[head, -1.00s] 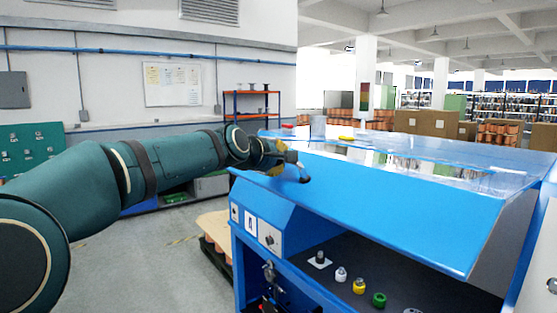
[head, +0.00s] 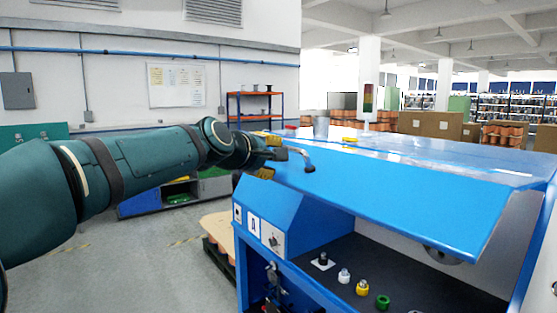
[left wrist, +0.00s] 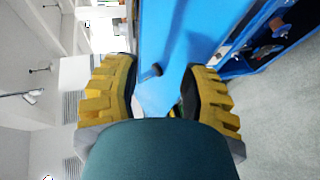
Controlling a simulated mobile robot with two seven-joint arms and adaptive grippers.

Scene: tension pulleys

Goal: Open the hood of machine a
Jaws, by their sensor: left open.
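Machine a (head: 285,215), blue with a label A on its side panel, stands at the centre right of the head view. Its blue hood (head: 400,197) stands partly raised, with an open gap below its front edge. My left gripper (head: 270,155), with yellow fingers, is at the hood's left end. Its fingers are apart in the left wrist view (left wrist: 158,85), on either side of a dark knob-like end (left wrist: 152,71) before the blue surface. In the head view a grey curved bar with a dark end (head: 303,157) shows there; contact cannot be told. My right gripper is out of view.
Inside the machine, several coloured round parts (head: 362,287) sit on a dark surface. A pallet with a board (head: 218,232) stands left of the machine. Grey floor (head: 150,265) is free at the left. A shelf (head: 250,105) stands at the back wall.

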